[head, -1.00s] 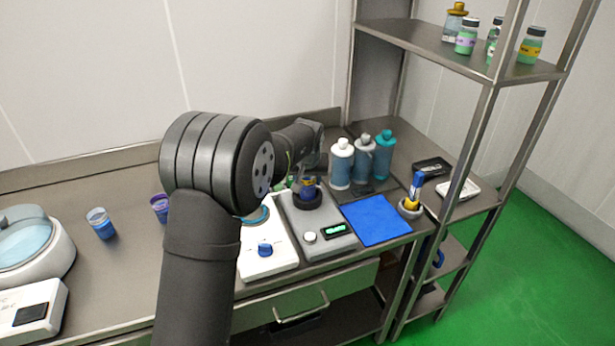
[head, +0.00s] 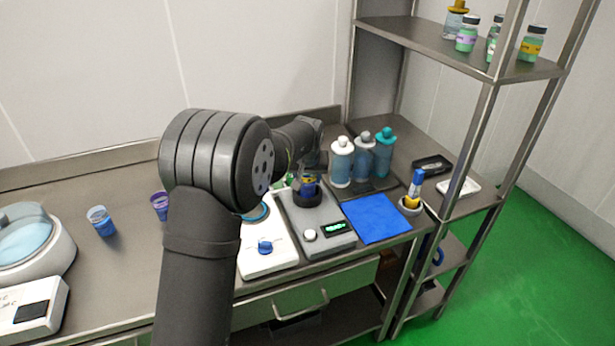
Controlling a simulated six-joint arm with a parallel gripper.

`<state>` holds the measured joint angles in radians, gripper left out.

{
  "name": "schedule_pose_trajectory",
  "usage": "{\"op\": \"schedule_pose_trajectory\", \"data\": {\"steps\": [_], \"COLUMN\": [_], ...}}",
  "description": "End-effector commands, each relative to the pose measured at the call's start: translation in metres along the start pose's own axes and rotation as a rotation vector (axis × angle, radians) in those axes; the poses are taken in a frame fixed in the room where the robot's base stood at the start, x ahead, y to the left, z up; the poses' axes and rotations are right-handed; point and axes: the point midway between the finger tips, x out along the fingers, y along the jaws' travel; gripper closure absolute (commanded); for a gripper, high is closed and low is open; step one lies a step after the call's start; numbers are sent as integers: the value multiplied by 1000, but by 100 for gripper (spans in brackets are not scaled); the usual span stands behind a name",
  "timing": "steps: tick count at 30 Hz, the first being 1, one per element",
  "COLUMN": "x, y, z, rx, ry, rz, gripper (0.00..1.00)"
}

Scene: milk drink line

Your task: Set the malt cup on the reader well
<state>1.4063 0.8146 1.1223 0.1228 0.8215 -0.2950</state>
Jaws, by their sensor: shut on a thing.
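The reader well is the black ring (head: 307,198) on the grey reader (head: 318,225), which has a green display. My gripper (head: 309,172) is shut on the cup from above. The fingers are small and partly hidden by my wrist. The cup's lower part is hidden by the ring, so I cannot tell whether it rests on the well floor.
A white device (head: 266,250) with a blue knob stands left of the reader, and a blue mat (head: 376,218) lies to its right. Several bottles (head: 362,160) stand behind. A marker holder (head: 411,205) is at right.

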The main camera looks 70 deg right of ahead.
Motion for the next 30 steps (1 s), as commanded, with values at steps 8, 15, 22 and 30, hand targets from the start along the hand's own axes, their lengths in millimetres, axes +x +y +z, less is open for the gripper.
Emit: {"op": "schedule_pose_trajectory", "data": {"steps": [8, 15, 22, 30], "x": [2, 6, 11, 12], "y": [0, 0, 0, 0], "z": [1, 2, 4, 5], "rx": [0, 0, 0, 0], "ry": [1, 1, 1, 1], "rz": [0, 0, 0, 0], "gripper": [81, 81, 81, 44]}}
